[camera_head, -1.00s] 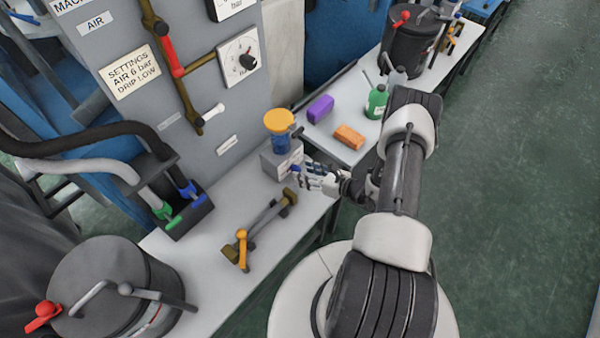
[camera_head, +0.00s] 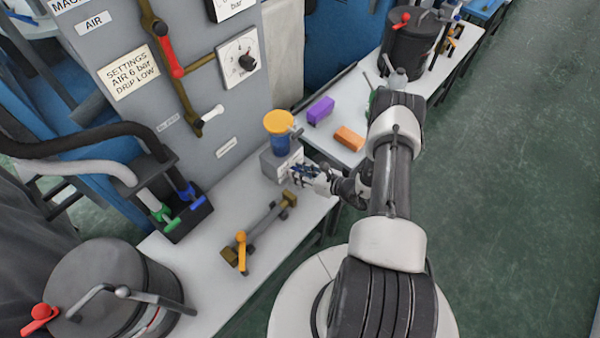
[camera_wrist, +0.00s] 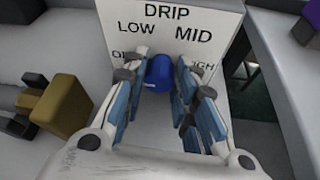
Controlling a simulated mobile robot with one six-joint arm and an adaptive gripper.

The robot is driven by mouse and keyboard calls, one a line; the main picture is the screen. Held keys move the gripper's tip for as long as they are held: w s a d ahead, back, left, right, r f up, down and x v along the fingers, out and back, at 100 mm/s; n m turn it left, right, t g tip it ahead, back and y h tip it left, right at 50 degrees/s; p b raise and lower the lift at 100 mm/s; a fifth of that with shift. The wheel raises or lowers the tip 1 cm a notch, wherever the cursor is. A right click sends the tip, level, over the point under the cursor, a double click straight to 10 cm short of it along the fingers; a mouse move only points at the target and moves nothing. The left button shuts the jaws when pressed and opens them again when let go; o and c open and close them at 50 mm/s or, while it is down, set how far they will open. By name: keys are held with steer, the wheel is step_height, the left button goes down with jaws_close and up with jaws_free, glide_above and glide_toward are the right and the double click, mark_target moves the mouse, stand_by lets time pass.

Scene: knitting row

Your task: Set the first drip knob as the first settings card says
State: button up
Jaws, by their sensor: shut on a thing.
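The first settings card (camera_head: 134,74) on the grey machine panel reads "SETTINGS AIR 6 bar DRIP LOW". The drip unit (camera_head: 280,163) is a grey box on the bench with a blue and yellow cup (camera_head: 280,132) on top. In the wrist view its white face (camera_wrist: 172,22) reads DRIP, LOW and MID, with two lower words partly hidden by my fingers. The blue drip knob (camera_wrist: 159,72) is between my gripper's fingertips (camera_wrist: 160,78), and my gripper is shut on it. Which mark the knob points to cannot be told. My gripper (camera_head: 300,174) is at the box's front in the head view.
A brass and grey valve bar (camera_head: 258,230) lies on the bench left of my gripper. A purple block (camera_head: 320,110) and an orange block (camera_head: 349,138) lie behind. A black pot (camera_head: 105,285) stands at the front left. A dial (camera_head: 238,58) is on the panel.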

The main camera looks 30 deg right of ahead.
steer(key=c, duration=0.4)
steer(key=shift+f+b, duration=0.1)
steer(key=shift+b, duration=0.25)
steer(key=shift+d+m+y+b, duration=0.1)
steer(key=shift+m+y+b, duration=0.2)
steer(key=shift+m+b, duration=0.3)
steer(key=m+y+b, duration=0.1)
steer(key=m+b, duration=0.1)
steer(key=b, duration=0.1)
steer(key=shift+f+y, duration=0.2)
steer(key=shift+y, duration=0.2)
steer(key=shift+m+y+b, duration=0.4)
steer(key=shift+m+y, duration=0.2)
steer(key=shift+m, duration=0.5)
steer(key=shift+d+m+y, duration=0.1)
steer(key=shift+m+y, duration=0.7)
steer(key=shift+m, duration=0.7)
steer(key=shift+w, duration=0.1)
